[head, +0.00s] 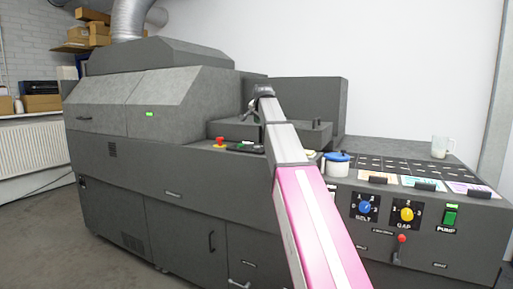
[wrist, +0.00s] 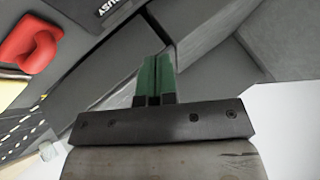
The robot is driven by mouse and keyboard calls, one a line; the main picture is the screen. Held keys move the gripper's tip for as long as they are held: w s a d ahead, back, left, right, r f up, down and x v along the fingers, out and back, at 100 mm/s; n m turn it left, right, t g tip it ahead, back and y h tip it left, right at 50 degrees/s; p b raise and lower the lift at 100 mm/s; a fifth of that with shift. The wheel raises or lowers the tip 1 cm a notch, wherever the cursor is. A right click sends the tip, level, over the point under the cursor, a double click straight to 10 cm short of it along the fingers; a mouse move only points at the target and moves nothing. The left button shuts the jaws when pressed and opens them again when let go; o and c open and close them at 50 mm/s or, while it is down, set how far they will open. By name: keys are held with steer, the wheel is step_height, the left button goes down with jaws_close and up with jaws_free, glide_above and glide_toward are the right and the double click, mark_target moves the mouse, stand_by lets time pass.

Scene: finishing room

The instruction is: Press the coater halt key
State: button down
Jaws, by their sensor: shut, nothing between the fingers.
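In the wrist view the red button (wrist: 32,42) is large at the upper left, cut by the frame edge. My gripper (wrist: 157,60) is shut and empty, its green fingers side by side. The fingertips are apart from the button, to its right in that view. In the head view my arm's end is above and right of the button, and the fingers are hard to make out.
A dark plate marked BUSY (wrist: 108,8) lies beside the button.

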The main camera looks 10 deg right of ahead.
mark_target(257, 147)
steer(key=shift+f, duration=5.25)
steer(key=shift+r, duration=0.9)
